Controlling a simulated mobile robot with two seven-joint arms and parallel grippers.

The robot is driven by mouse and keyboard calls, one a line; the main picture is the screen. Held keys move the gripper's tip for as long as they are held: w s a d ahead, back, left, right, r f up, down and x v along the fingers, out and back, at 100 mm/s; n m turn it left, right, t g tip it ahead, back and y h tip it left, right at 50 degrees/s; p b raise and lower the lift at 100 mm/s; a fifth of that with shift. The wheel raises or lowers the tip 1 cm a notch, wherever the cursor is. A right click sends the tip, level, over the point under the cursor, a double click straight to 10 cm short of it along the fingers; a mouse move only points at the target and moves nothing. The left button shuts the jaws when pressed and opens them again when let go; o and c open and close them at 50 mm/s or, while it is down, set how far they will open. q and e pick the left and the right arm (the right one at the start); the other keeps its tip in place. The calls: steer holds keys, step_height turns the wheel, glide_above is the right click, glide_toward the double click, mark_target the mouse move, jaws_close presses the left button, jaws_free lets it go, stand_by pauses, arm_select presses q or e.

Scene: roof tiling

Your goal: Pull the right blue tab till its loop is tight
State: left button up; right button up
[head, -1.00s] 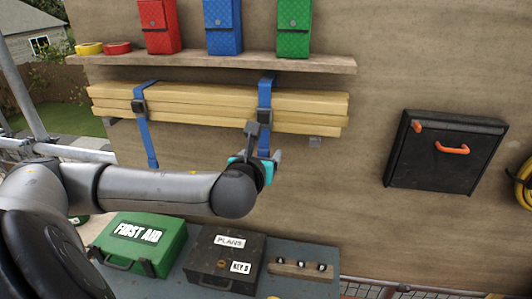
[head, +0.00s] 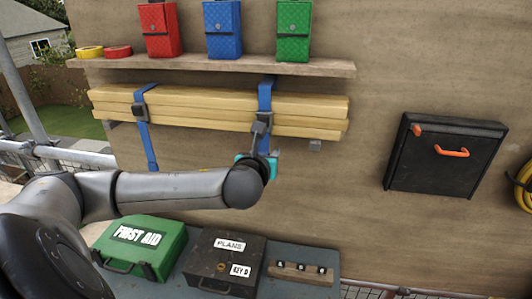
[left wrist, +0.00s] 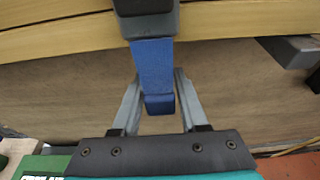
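The right blue strap (head: 265,95) wraps a stack of yellow boards (head: 205,103) under the shelf. Its blue tab (left wrist: 155,68) hangs below a dark buckle (left wrist: 150,20) in the left wrist view. My left gripper (left wrist: 158,76) is open, with one finger on each side of the tab. Narrow gaps show beside the tab's lower end, and contact at the fingertips is unclear. In the head view my left gripper (head: 266,142) is just below the boards and partly hides the tab. My right gripper is in no view.
The left strap's blue tab (head: 147,147) hangs to the left. A wooden shelf (head: 200,66) with red, blue and green boxes is above. A green first aid case (head: 143,250) and dark plans box (head: 224,262) stand below. The wall at right is bare up to a black case (head: 445,155).

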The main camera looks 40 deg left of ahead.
arm_select(q)
jaws_close()
step_height(320, 180, down, 6)
steer(key=b, duration=0.2)
steer(key=shift+b, duration=0.35)
stand_by(1.1)
steer(key=shift+f, duration=0.1)
steer(key=o, duration=0.9)
jaws_free()
steer(key=shift+o, duration=0.2)
